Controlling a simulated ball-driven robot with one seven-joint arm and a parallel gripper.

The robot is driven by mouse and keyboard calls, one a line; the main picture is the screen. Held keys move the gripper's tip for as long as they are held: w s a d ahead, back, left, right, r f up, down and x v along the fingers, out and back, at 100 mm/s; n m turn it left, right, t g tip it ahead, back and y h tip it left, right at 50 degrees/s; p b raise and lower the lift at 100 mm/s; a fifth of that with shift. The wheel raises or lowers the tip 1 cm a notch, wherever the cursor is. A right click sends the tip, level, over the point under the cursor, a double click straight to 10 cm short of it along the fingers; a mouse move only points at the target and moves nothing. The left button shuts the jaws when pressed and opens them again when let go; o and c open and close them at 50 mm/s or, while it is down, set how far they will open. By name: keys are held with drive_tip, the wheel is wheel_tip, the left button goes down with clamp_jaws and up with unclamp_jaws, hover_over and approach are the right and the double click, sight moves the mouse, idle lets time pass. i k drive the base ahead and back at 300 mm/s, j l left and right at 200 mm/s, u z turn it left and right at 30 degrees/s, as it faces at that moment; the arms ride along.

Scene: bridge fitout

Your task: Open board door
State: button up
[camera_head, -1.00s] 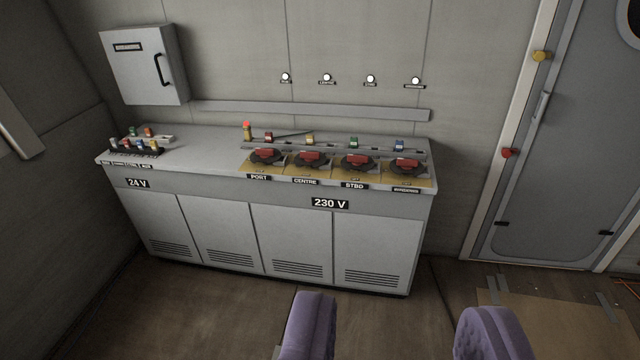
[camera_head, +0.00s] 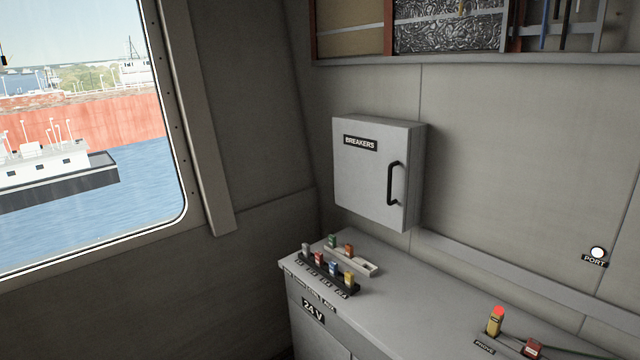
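The board is a grey wall box (camera_head: 365,185) labelled BREAKERS, in the middle of the view on the back wall. Its front door is shut, flush with the box. A black vertical bar handle (camera_head: 392,184) sits on the right side of the door. The hinges cannot be made out. My gripper is not in view.
Below the box is a grey cabinet top (camera_head: 420,305) marked 24 V, with a rack of coloured plugs (camera_head: 328,273). A yellow and red item (camera_head: 495,320) stands further right. A window (camera_head: 85,130) is at left, a shelf (camera_head: 480,60) above. The space before the box is clear.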

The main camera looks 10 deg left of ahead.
sight(371, 159)
drive_tip(key=i+j+u, duration=0.1)
drive_tip(key=i+u, duration=0.35)
drive_tip(key=i, duration=0.25)
drive_tip(key=i+l+u, duration=0.1)
drive_tip(key=i+u, duration=0.3)
drive_tip(key=i, duration=0.25)
drive_tip(key=i+j+z, duration=0.15)
drive_tip(key=i+z, duration=0.15)
drive_tip(key=i, duration=0.2)
drive_tip(key=i+j+z, duration=0.45)
drive_tip(key=i+z, duration=0.15)
drive_tip(key=z, duration=0.15)
drive_tip(key=i+j+z, duration=0.2)
drive_tip(key=z, duration=0.15)
drive_tip(key=i+j+z, duration=0.25)
drive_tip(key=z, duration=0.15)
drive_tip(key=i+j+z, duration=0.15)
drive_tip(key=j+z, duration=0.25)
drive_tip(key=l, duration=0.1)
